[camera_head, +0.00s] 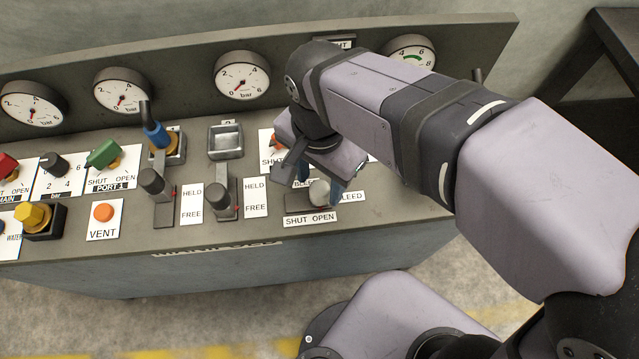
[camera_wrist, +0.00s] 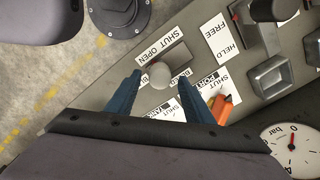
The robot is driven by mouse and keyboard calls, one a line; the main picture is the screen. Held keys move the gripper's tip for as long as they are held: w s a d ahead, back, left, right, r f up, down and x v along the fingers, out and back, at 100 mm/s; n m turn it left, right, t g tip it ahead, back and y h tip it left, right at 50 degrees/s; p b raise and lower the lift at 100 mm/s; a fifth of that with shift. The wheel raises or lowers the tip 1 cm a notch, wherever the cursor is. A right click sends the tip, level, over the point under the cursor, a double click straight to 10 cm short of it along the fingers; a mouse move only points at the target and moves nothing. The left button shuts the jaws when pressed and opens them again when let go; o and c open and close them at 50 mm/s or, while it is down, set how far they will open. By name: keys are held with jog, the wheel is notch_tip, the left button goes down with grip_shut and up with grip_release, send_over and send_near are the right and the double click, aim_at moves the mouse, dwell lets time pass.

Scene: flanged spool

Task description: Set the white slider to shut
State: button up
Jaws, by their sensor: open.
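The white slider knob (camera_head: 319,193) sits in a dark slot on the panel, near the right end, beside OPEN on its SHUT OPEN label (camera_head: 310,219). In the wrist view the knob (camera_wrist: 160,75) is at the lower-left end of its slot (camera_wrist: 179,58), by the word OPEN. My gripper (camera_head: 322,182) is open above the slider. In the wrist view its two blue fingertips (camera_wrist: 162,79) stand on either side of the knob, with gaps showing. My gripper partly hides the BLEED label behind the slider. I cannot tell how far down the fingers reach.
Left of the slider stand two dark HELD/FREE levers (camera_head: 225,195) (camera_head: 155,182) and a metal latch (camera_head: 225,140). An orange handle (camera_wrist: 222,108) is close to one finger. Gauges (camera_head: 241,75) line the back. The panel's front edge is just below the label.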

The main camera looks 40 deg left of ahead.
aim_at(293, 203)
jog(key=shift+f, duration=1.4)
grip_shut()
jog(key=s+a+p, duration=0.1)
jog(key=s+a, duration=0.2)
jog(key=shift+s+a+p, duration=0.25)
jog(key=shift+p, duration=0.05)
jog(key=shift+r, duration=0.1)
grip_release()
jog(key=shift+s+a, duration=0.1)
